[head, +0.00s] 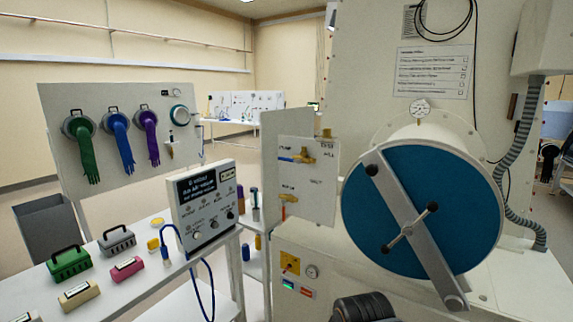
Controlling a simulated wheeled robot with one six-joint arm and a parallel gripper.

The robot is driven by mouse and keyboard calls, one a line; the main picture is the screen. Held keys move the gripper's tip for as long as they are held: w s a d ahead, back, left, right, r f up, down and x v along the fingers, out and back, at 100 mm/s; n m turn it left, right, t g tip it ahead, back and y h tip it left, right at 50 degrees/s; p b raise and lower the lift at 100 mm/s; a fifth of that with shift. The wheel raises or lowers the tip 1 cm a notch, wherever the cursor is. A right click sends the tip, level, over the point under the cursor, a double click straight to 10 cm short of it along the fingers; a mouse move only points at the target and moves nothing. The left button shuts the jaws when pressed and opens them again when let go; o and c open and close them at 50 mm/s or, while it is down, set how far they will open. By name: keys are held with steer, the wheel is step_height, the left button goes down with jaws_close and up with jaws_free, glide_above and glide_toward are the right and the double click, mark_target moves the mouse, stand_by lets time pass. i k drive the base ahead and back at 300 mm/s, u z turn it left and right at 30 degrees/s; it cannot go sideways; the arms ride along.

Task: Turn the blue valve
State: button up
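A valve with a brass-yellow body and a blue lever (287,159) sits on the upper part of a small pale panel (318,205) in the head view, left of the big blue round door. Its blue lever points left, roughly level. Below it on the same panel is a second brass valve (289,198) with an orange-red lever hanging down. Small labels stand beside both valves, too small to read surely. My gripper is not in view.
A large blue round door (380,240) with a grey diagonal bar fills the right. A black ribbed object (364,307) is at the bottom. Left of the panel stands a control box (207,205) on a white table (150,285) with several small cases. A board with coloured gloves (118,130) is behind.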

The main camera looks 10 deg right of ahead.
mark_target(298, 162)
steer(key=u, duration=0.55)
steer(key=i, duration=0.45)
steer(key=u, duration=0.7)
steer(key=i, duration=0.8)
steer(key=z, duration=0.2)
